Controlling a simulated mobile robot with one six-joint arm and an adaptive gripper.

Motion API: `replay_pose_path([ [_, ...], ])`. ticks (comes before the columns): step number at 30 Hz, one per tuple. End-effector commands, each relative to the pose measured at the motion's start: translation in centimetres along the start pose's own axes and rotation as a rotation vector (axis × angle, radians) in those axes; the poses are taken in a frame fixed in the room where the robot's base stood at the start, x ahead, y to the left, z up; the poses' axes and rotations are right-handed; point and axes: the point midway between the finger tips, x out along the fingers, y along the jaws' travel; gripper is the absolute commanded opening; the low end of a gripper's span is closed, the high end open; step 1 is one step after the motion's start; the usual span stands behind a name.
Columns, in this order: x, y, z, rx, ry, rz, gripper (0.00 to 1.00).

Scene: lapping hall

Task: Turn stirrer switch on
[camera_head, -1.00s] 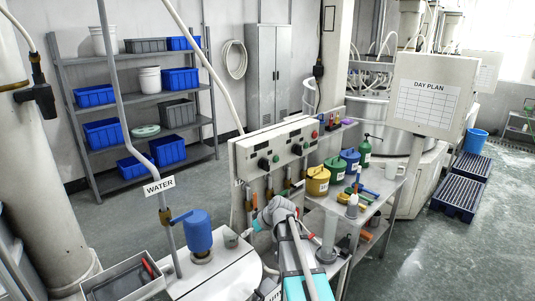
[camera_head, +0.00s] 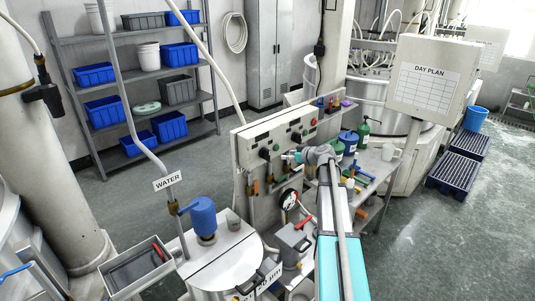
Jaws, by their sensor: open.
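The white control panel (camera_head: 246,146) stands mid-picture, with dark displays, small coloured buttons and black knobs. One black knob (camera_head: 265,154) is on its left part and another (camera_head: 297,137) further right. Their labels are too small to read, so I cannot tell which is the stirrer switch. My gripper (camera_head: 287,157) is in front of the panel's lower edge, between and below these two knobs. It is open and looks empty; its fingers are small and partly blend with the panel. I cannot tell whether they touch it.
A blue-topped pump (camera_head: 203,216) and a lidded drum (camera_head: 225,262) stand at front left, beside the WATER pipe sign (camera_head: 167,181). A pressure gauge (camera_head: 289,199) sits below the panel. A bench (camera_head: 375,165) with cans and bottles is right.

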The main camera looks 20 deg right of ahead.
Motion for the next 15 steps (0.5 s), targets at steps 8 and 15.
replay_pose_path([
  [8,0.2,0.0,0.1,0.0,-0.001,0.0,0.6],
  [15,1.9,0.1,0.2,0.0,-0.002,-0.001,0.6],
])
